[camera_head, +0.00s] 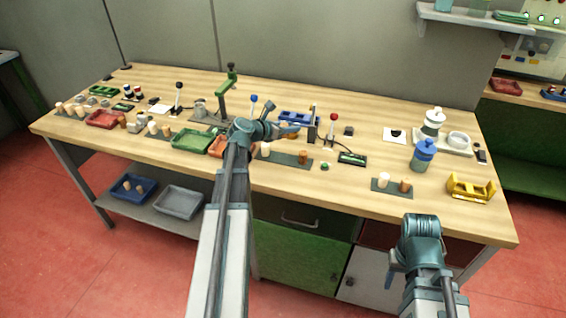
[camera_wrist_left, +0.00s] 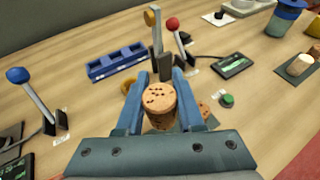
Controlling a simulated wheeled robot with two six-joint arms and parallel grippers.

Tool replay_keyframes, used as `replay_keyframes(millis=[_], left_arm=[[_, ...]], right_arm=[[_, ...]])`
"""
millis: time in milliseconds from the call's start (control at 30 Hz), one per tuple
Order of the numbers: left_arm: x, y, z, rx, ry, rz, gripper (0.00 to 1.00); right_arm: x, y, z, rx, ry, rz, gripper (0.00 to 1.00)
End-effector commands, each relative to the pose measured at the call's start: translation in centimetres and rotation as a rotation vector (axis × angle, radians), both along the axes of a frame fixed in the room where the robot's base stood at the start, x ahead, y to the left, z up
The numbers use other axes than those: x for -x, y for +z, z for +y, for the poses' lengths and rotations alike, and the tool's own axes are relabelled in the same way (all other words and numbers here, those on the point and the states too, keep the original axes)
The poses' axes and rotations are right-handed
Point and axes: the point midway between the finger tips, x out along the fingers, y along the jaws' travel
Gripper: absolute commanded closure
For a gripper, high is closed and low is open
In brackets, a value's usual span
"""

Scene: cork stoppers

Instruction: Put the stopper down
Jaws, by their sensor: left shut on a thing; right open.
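My left gripper (camera_head: 292,131) reaches over the middle of the workbench. In the left wrist view, its two blue fingers (camera_wrist_left: 158,98) are shut on a speckled brown cork stopper (camera_wrist_left: 159,104), held upright with its top facing the camera. The stopper's lower part is hidden, so I cannot tell whether it touches anything below. A dark green mat (camera_head: 284,158) lies near the front of the bench, with a pale stopper (camera_head: 265,149) and a brown stopper (camera_head: 303,157) on it. My right gripper (camera_head: 393,270) is open, low in front of the bench, its fingers partly hidden.
Levers with a blue knob (camera_wrist_left: 17,75) and a red knob (camera_wrist_left: 172,24) stand nearby, with a blue tray (camera_wrist_left: 117,62) behind. A green button (camera_wrist_left: 227,100) is at the right. Another mat (camera_head: 392,187) with stoppers lies further right. Bare wood (camera_head: 350,200) lies along the front.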

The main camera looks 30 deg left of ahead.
Motion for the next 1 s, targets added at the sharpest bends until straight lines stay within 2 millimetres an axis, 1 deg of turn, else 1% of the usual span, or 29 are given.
replay_keyframes(millis=[167, 400, 500, 767, 867, 1000], left_arm=[[0.0, -1.4, 0.0, 0.0, 0.0, 0.0, 1.0], [0.0, -5.2, 0.0, 0.0, 0.0, 0.0, 1.0], [0.0, -6.3, 0.0, 0.0, 0.0, 0.0, 1.0], [0.0, -6.5, 0.0, 0.0, 0.0, 0.0, 1.0], [0.0, -7.4, 0.0, 0.0, 0.0, 0.0, 1.0], [0.0, -9.2, 0.0, 0.0, 0.0, 0.0, 1.0]], right_arm=[[0.0, -1.4, 0.0, 0.0, 0.0, 0.0, 0.5], [0.0, -5.2, 0.0, 0.0, 0.0, 0.0, 0.5], [0.0, -6.3, 0.0, 0.0, 0.0, 0.0, 0.5], [0.0, -6.5, 0.0, 0.0, 0.001, 0.0, 0.5], [0.0, -7.4, 0.0, 0.0, 0.001, 0.0, 0.5], [0.0, -9.2, 0.0, 0.0, 0.001, 0.0, 0.5]])
